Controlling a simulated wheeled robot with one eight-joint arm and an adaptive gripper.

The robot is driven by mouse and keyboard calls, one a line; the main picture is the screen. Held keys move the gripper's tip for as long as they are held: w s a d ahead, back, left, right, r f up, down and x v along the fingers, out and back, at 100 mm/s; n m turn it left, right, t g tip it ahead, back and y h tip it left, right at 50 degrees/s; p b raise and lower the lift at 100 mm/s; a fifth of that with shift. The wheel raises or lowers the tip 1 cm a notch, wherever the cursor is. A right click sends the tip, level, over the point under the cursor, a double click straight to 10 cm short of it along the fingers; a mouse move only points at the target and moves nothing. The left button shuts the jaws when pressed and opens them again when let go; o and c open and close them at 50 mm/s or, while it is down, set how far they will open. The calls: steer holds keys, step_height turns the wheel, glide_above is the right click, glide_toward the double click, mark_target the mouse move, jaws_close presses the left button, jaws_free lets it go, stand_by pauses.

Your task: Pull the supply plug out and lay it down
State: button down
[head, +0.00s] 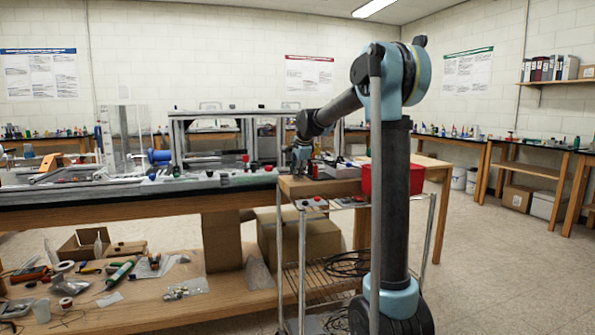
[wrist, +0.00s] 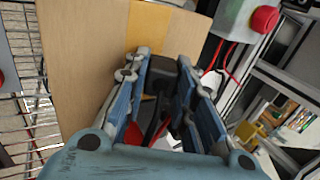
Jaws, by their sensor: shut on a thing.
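My gripper (wrist: 165,62) points down over a light wooden board in the wrist view, with its two blue-padded fingers on either side of a dark block, which I take to be the supply plug (wrist: 161,78). The fingers are shut on it. Much of the plug is hidden between the fingers, and I cannot tell whether it is still seated in anything. A red strip and a pale piece show low between the fingers. In the head view my gripper (head: 301,155) is over the wooden-topped cart, and the plug is too small to make out.
A grey box with a red button (wrist: 264,19) and red and white leads is close to the right finger. The wooden board (wrist: 85,65) is bare on the left. In the head view a red bin (head: 366,180) stands beside my arm, and the extrusion frame (head: 178,145) is on the bench behind.

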stand_by(0.3)
steer(key=c, duration=1.2)
jaws_free()
steer(key=shift+c, duration=0.2)
steer(key=v, duration=1.1)
steer(key=shift+d+r, duration=0.2)
steer(key=shift+r, duration=0.15)
steer(key=shift+s, duration=0.1)
